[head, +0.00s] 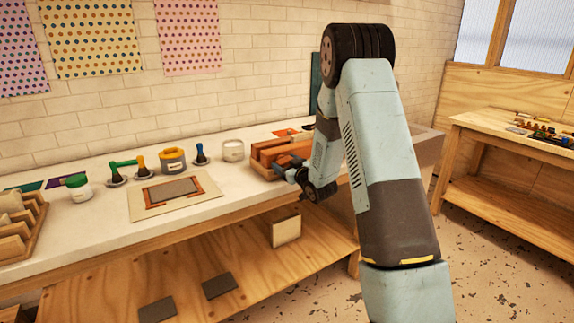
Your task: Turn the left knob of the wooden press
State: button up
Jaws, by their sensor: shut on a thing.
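The wooden press (270,151) is a reddish-brown block with stacked wooden bars, at the right part of the long white worktop. My gripper (292,174) is at the front of the press, low and close against it. It is small in the head view and partly covered by my own wrist. It is shut on what appears to be a knob of the press. The knob is hidden between the fingers, and I cannot make out whether it is the left one. My arm hides the right part of the press.
A lower shelf holds dark plates (220,285). A second table (500,130) stands at right.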

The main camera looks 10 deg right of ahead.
jog(key=shift+c, duration=1.3)
jog(key=shift+d+f+m, duration=0.1)
jog(key=shift+m, duration=1.9)
jog(key=o, duration=1)
jog(key=shift+c, duration=0.2)
jog(key=v, duration=1.4)
jog(key=shift+w, duration=0.1)
